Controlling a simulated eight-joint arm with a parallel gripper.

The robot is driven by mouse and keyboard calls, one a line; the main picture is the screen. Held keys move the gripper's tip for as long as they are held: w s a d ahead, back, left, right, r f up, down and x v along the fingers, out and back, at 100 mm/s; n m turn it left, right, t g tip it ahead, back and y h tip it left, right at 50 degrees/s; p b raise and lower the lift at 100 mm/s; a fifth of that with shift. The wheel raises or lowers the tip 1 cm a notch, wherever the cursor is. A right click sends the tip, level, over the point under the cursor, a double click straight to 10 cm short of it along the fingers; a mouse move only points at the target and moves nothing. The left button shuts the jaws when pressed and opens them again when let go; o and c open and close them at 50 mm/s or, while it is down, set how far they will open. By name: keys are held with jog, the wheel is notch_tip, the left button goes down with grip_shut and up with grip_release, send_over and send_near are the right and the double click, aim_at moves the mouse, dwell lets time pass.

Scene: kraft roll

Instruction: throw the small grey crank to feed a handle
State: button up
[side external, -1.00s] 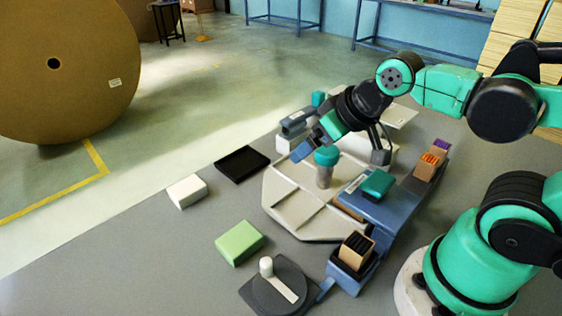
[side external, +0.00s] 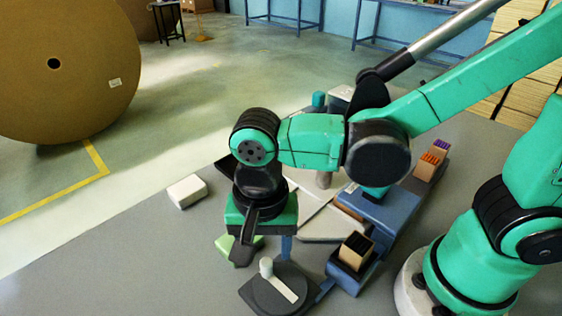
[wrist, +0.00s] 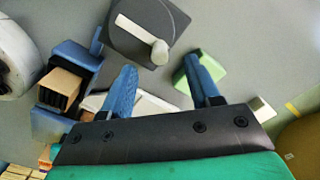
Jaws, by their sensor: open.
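The small grey crank (side external: 279,293), a dark disc on a square base with a pale bar and upright white knob, sits at the table's front in the side view. In the wrist view the crank (wrist: 150,28) is at the top, its knob at the bar's lower right end. My gripper (side external: 265,250) points down behind the crank in the side view. In the wrist view my gripper (wrist: 162,65) shows two blue fingers spread apart with nothing between them; the knob lies ahead of the gap. A tan box with dark slats (side external: 356,250) stands in a blue holder beside the crank.
A green block (side external: 238,250) lies close to my gripper, partly hidden by it. A white block (side external: 187,191) lies farther left. A pale tray (side external: 318,222) and blue fixture (side external: 385,210) stand behind. The table's left front is clear.

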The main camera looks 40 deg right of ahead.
aim_at(266, 262)
jog(key=shift+f, duration=2.25)
grip_shut()
